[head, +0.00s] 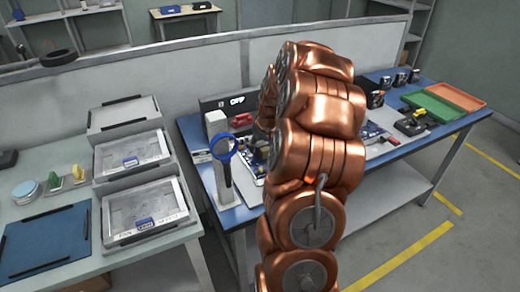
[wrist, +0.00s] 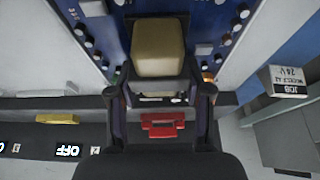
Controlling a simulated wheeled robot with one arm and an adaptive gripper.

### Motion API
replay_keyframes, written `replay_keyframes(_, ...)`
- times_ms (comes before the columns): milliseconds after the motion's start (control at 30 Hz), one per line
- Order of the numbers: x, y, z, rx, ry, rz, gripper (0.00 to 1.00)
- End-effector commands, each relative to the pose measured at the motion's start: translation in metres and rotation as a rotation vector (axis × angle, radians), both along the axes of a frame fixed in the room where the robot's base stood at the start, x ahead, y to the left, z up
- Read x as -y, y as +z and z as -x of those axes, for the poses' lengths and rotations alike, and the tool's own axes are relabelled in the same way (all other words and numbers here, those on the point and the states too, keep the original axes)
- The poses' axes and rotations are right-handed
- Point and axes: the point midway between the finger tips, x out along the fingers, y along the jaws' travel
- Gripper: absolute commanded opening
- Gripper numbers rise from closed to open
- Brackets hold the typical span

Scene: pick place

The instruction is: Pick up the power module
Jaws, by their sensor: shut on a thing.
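In the wrist view, a tan block with rounded edges (wrist: 158,48), which I take to be the power module, sits between the fingertips of my gripper (wrist: 158,62). The fingers are shut on it. A blue circuit board with several small parts (wrist: 215,22) lies behind it; I cannot tell whether the block is clear of the board. In the head view, my copper-coloured arm hides the gripper and the block.
A red part (wrist: 162,125) shows beyond the fingers. A white block labelled 24 V (wrist: 287,82) is at right.

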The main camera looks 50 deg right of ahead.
Motion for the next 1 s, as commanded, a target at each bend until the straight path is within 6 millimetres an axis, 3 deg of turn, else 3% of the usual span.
replay_keyframes(267, 0.0, 0.006, 0.0, 0.001, 0.0, 0.0, 0.0)
replay_keyframes(600, 0.001, 0.039, -0.002, 0.006, 0.0, 0.005, 0.0)
replay_keyframes(1000, -0.011, 0.041, 0.035, 0.005, -0.003, 0.003, 0.0)
